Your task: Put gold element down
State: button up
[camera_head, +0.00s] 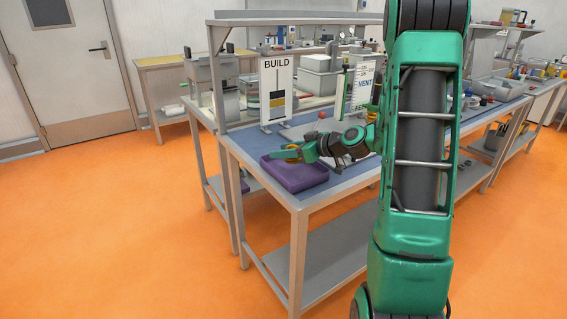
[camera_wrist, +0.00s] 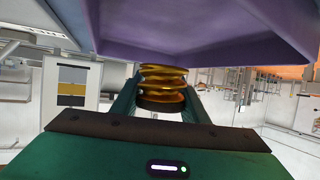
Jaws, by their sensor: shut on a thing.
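My gripper (camera_head: 298,153) is at the purple tray (camera_head: 297,178) on the near left corner of the bench. It is shut on the gold element (camera_head: 290,155). In the wrist view the gold element (camera_wrist: 163,78) is a ribbed, shiny gold piece with a dark part at one end, between my two green fingers. The purple tray (camera_wrist: 200,30) fills the top of that view, right by the gold element. Whether the gold element touches the tray I cannot tell. The tray's inside is partly hidden by my gripper.
A BUILD sign (camera_head: 277,90) with a grey, gold and dark stack picture stands behind the tray. The blue bench top (camera_head: 262,143) has bare room around the tray. My arm hides the bench's right part.

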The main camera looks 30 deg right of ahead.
aim_at(285, 168)
jog(key=shift+f, duration=2)
jog(key=shift+f, duration=0.15)
jog(key=o, duration=1.1)
jog(key=shift+f, duration=0.1)
jog(key=shift+c, duration=0.2)
jog(key=shift+s+d+r, duration=0.1)
jog(key=shift+s+r, duration=0.15)
jog(key=v, duration=1.1)
jog(key=shift+s+d+r, duration=0.1)
jog(key=shift+s+r, duration=0.05)
jog(key=shift+s, duration=0.05)
